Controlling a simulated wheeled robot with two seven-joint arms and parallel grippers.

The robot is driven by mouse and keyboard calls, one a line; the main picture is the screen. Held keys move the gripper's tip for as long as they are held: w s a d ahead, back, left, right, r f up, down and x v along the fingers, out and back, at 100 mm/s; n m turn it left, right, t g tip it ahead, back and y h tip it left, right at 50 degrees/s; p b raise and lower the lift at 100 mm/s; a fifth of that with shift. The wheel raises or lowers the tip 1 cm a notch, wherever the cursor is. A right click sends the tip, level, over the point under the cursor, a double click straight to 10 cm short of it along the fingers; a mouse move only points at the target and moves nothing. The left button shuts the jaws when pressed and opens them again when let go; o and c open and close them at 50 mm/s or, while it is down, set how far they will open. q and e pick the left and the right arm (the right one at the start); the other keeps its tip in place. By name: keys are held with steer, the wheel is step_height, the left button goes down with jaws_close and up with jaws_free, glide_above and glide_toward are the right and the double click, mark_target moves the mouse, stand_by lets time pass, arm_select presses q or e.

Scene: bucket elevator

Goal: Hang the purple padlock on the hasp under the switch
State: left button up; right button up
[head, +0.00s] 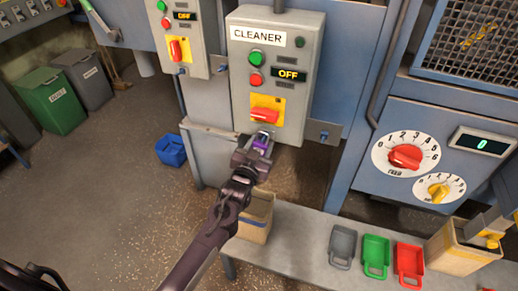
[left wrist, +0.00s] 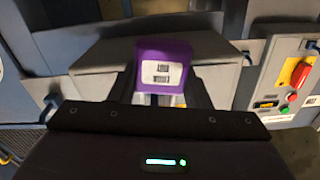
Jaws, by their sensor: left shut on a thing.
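The purple padlock (head: 262,141) is held in my left gripper (head: 257,146), just below the red switch (head: 265,115) on its yellow plate on the CLEANER box (head: 297,102). My left gripper is shut on the padlock. In the left wrist view the padlock (left wrist: 163,75) shows its purple body with a white printed label, beyond the dark gripper edge. Its shackle is not clear in either view. The hasp under the switch is hidden by the gripper and padlock, so I cannot tell whether they touch. My right gripper is not in view.
A similar grey switch box (head: 181,32) hangs to the left. A dial panel (head: 432,160) is on the right. Below stands a bench (head: 290,245) with a tan bin (head: 254,222) and grey, green and red scoops (head: 376,257). A blue bin (head: 171,150) is on the floor.

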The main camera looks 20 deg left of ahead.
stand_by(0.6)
arm_select(q)
steer(key=shift+f+b, duration=0.55)
steer(key=shift+f, duration=0.25)
steer(key=o, duration=1.1)
steer(key=s+p, duration=0.2)
steer(key=s, duration=0.1)
steer(key=s+p, duration=0.1)
steer(key=s, duration=0.2)
steer(key=s+p, duration=0.2)
steer(key=s, duration=0.2)
steer(key=shift+a+f+p, duration=0.15)
steer(key=shift+f+p, duration=0.1)
steer(key=shift+p, duration=0.1)
stand_by(0.4)
